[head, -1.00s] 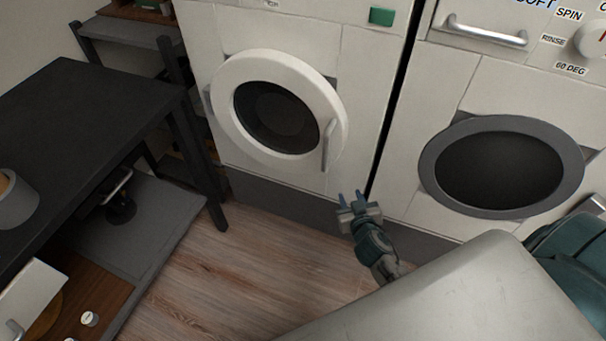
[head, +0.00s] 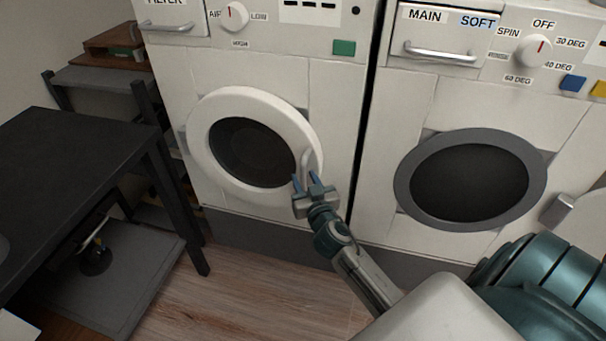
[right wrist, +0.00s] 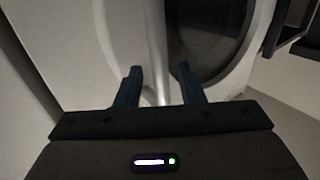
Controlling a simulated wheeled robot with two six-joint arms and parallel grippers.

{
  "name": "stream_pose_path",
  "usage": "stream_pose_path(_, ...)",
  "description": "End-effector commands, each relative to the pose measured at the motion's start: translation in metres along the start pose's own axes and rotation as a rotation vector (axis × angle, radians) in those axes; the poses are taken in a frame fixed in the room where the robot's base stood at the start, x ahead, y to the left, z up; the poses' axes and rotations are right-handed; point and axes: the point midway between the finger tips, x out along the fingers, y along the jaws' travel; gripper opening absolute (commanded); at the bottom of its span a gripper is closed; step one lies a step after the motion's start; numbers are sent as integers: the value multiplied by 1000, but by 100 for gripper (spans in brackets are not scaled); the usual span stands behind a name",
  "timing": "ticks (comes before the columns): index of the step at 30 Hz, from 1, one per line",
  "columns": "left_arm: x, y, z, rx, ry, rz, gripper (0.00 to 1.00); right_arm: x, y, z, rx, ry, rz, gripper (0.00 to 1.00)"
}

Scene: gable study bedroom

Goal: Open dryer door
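The dryer (head: 335,100) is the left white machine, with a round white-rimmed door (head: 205,115) that looks closed. A pale vertical handle (head: 306,165) sits on the right side of the door. My right gripper (head: 306,180) is open, its two blue fingers apart at the lower part of the handle. In the right wrist view, the handle (right wrist: 158,60) runs between the open fingertips (right wrist: 162,78), with the door's dark glass (right wrist: 200,45) behind on the right. I cannot tell whether a finger touches the handle. My left gripper is not in view.
A washer (head: 390,110) with a grey-rimmed door (head: 402,180) stands right beside the dryer. A black table (head: 70,150) stands at the left, near the dryer's front. Dark shelving (head: 100,75) is behind it. The wooden floor (head: 240,285) before the dryer is clear.

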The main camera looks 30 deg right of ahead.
Motion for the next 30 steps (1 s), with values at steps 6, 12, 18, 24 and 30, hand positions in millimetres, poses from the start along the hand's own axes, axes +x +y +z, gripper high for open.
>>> stream_pose_path(6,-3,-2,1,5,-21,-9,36,17,0,0,0,0,-1,35)
stream_pose_path(12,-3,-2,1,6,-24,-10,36,18,0,0,0,0,-1,35)
stream_pose_path(18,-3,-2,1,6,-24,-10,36,18,0,1,0,-1,0,10)
stream_pose_path(24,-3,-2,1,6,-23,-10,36,18,0,1,0,-1,0,0)
stream_pose_path(30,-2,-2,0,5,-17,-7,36,18,-6,1,3,-1,4,0)
